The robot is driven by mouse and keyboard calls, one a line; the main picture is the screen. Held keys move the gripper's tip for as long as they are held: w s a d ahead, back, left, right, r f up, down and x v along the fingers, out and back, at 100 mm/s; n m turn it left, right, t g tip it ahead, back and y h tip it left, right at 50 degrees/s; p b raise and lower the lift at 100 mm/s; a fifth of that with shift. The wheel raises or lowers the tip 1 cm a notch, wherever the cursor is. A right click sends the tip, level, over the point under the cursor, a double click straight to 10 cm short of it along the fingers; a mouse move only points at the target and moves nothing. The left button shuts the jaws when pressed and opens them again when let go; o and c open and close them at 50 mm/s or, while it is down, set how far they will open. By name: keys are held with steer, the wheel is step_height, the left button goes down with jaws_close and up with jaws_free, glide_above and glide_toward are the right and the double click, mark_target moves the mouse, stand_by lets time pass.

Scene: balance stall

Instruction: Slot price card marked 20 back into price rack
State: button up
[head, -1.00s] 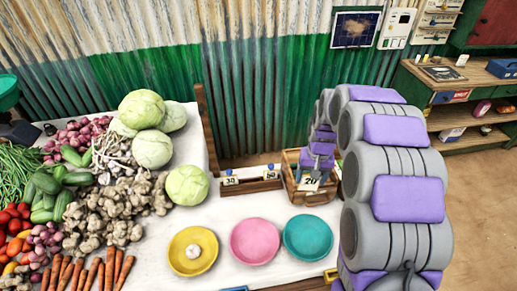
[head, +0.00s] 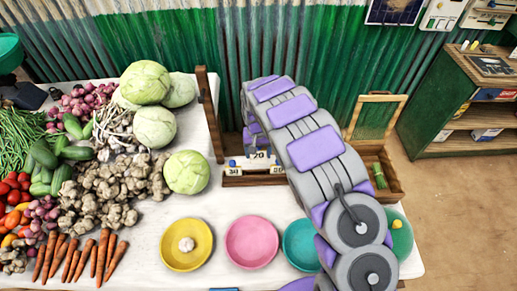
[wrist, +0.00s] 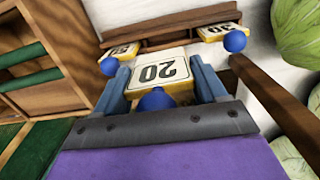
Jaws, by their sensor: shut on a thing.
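The price card marked 20 (wrist: 160,72) is yellow-edged and white with a blue knob. My gripper (wrist: 162,84) is shut on it, one blue finger on each side. In the head view the card (head: 259,155) is held just above the wooden price rack (head: 236,181), near its middle. The rack (wrist: 172,42) lies beyond the card in the wrist view, with a card marked 30 (wrist: 216,31) on the right and another card (wrist: 112,54) on the left. Its middle stretch between these cards looks empty. My arm hides the rack's right end in the head view.
A wooden post (head: 210,115) stands left of the rack. A cabbage (head: 186,172) and ginger (head: 110,185) lie left of it. Yellow (head: 172,255), pink (head: 240,250) and teal (head: 300,245) bowls stand in front. A wooden crate (head: 398,190) is at right.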

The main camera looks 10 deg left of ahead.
mark_target(255, 160)
steer(key=shift+a+f+b, duration=0.15)
steer(key=shift+f+b, duration=0.25)
steer(key=shift+f, duration=0.6)
steer(key=shift+a+f+b, duration=0.15)
steer(key=shift+f+b, duration=0.2)
steer(key=shift+f, duration=1.1)
steer(key=shift+a+f+b, duration=0.35)
steer(key=shift+a+f, duration=0.2)
steer(key=shift+a, duration=0.05)
steer(key=shift+d, duration=0.5)
steer(key=shift+a, duration=0.25)
